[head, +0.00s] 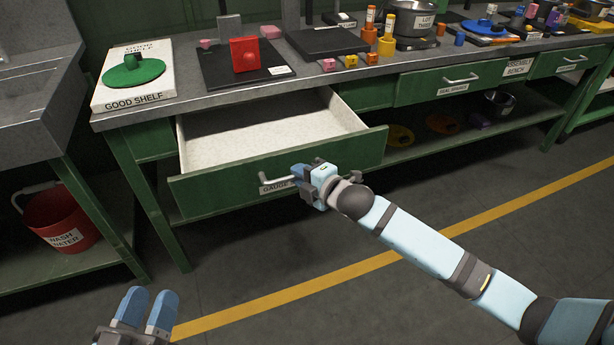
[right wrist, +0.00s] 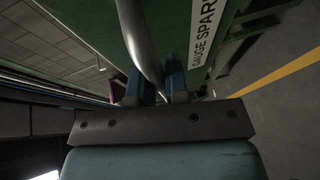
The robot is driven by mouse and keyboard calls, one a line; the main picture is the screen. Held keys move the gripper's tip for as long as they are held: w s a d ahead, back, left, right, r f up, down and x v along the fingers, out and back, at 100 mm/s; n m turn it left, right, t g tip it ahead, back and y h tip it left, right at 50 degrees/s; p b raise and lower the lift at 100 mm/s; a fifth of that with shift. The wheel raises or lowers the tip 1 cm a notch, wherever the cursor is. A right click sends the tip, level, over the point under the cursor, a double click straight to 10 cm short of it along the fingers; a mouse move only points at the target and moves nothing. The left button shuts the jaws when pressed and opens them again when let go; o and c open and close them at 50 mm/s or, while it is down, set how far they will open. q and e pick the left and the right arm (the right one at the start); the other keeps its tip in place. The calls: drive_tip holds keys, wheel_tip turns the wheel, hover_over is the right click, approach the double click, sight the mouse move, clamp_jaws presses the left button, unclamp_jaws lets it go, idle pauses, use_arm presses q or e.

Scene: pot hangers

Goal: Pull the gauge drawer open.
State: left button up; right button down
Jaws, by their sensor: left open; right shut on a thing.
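The green gauge drawer (head: 230,181) at the left of the workbench stands well open, and its pale inside (head: 255,130) looks empty. Its grey bar handle (head: 276,176) runs along the front, above a label partly hidden by my gripper. My right gripper (head: 303,174) is shut on the right part of the handle. In the right wrist view the handle (right wrist: 138,40) passes between the blue fingers (right wrist: 159,88), beside the label "GAUGE SPAR…" (right wrist: 203,35). My left gripper (head: 146,310) is open and empty, low at the left above the floor.
A white "GOOD SHELF" board (head: 135,78) with a green lidded disc, a dark plate with a red block (head: 245,55), and several small parts stand on the bench top. A red bucket (head: 58,217) sits at the left. The floor before the bench is clear.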

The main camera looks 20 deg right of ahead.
use_arm(q)
drive_tip(key=shift+a+f, duration=0.1)
use_arm(e)
drive_tip(key=shift+w, duration=0.5)
drive_tip(key=c, duration=1.1)
unclamp_jaws()
drive_tip(key=shift+s+d+r, duration=0.1)
drive_tip(key=shift+s+d, duration=0.15)
drive_tip(key=shift+s, duration=0.25)
use_arm(q)
wheel_tip(320, 180, down, 6)
drive_tip(key=a+g+y+p, duration=0.2)
drive_tip(key=g+p, duration=0.1)
drive_tip(key=shift+s+a+y, duration=0.15)
drive_tip(key=shift+y, duration=0.25)
use_arm(e)
drive_tip(key=v, duration=1.2)
drive_tip(key=shift+s+d+r, duration=0.1)
drive_tip(key=shift+s+d, duration=0.1)
drive_tip(key=shift+s, duration=0.15)
